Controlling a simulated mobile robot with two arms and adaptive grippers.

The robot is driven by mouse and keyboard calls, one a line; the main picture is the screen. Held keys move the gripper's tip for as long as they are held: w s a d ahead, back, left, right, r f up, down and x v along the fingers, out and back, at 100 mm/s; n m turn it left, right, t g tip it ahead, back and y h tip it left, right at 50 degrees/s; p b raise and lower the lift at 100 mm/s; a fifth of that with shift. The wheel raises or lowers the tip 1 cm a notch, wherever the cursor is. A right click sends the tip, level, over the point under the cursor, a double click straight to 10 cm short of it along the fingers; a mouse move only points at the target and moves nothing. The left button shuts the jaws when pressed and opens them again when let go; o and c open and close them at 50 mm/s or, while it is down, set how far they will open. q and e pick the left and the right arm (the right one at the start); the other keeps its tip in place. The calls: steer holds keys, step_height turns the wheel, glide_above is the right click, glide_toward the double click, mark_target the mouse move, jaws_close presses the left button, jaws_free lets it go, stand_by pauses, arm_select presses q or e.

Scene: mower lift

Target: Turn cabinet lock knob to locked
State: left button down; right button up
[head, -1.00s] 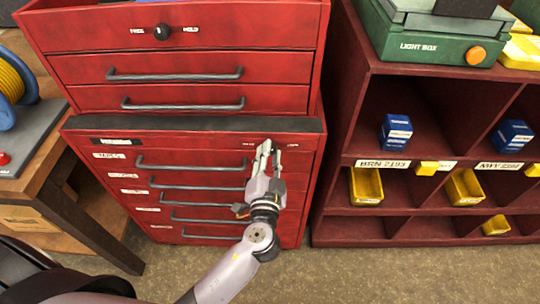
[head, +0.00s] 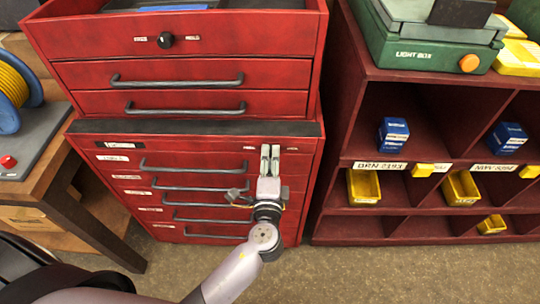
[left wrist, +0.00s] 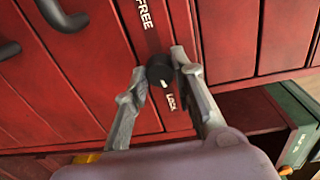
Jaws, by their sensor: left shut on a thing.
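The black cabinet lock knob (left wrist: 158,70) shows in the left wrist view, between the printed words FREE and LOCK on the red cabinet (head: 92,132). A small white mark on the knob sits on the side towards LOCK. My left gripper (head: 270,150) is at the top right of the lower cabinet in the head view. In the left wrist view its two fingers (left wrist: 160,68) are shut on the knob, one at each side. The fingers hide the knob in the head view. My right gripper is not in view.
Another black knob (head: 165,41) is on the upper chest. Drawer handles (head: 195,166) run left of my gripper. A red shelf (head: 345,190) with yellow bins and blue boxes stands close on the right, with a green light box (head: 430,50) on top. A wooden bench (head: 60,200) stands left.

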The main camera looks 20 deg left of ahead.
arm_select(q)
steer(key=shift+m+p, duration=0.35)
steer(key=shift+m, duration=0.65)
steer(key=c, duration=1.3)
jaws_free()
steer(key=v, duration=1.2)
